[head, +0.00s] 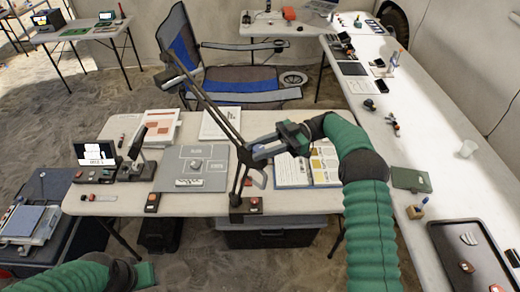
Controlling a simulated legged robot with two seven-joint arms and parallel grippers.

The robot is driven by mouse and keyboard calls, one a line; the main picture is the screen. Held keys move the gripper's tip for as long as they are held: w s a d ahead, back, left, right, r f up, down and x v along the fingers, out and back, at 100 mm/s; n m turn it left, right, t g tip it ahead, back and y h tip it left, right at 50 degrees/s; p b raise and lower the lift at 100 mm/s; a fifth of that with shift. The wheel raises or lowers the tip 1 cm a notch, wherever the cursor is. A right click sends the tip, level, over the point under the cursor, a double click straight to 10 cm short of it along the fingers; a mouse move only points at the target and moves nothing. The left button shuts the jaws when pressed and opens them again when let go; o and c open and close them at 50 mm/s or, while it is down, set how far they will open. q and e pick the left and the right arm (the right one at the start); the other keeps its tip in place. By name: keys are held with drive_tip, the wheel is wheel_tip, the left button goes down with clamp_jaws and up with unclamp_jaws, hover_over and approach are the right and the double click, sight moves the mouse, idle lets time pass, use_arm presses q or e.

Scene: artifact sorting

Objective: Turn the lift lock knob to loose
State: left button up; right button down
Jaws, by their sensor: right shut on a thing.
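A dark jointed stand arm (215,112) rises from a small base block (245,206) at the front edge of the near table and slants up to the left. My right gripper (256,150) reaches in from the right at mid-height of this stand. Its jaws are shut on a small part at the stand's joint, which I take to be the lift lock knob. The fingers hide that part, so I cannot read its setting. Of my left arm, only green sleeve and a dark joint show at the bottom left; its gripper is out of the picture.
The near table (118,203) holds a grey mat (212,182), an open book (292,173), papers, a small screen (95,153) and a microscope-like device (136,160). A folding chair (235,75) stands behind. A long table (440,160) with a dark tray (465,232) runs along the right.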

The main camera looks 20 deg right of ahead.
idle(0.4)
drive_tip(key=c, duration=1.3)
unclamp_jaws()
drive_tip(key=shift+c, duration=0.2)
use_arm(q)
drive_tip(key=shift+w+a, duration=0.1)
use_arm(e)
drive_tip(key=shift+o, duration=1.4)
drive_tip(key=shift+w+a, duration=0.1)
drive_tip(key=shift+a, duration=0.05)
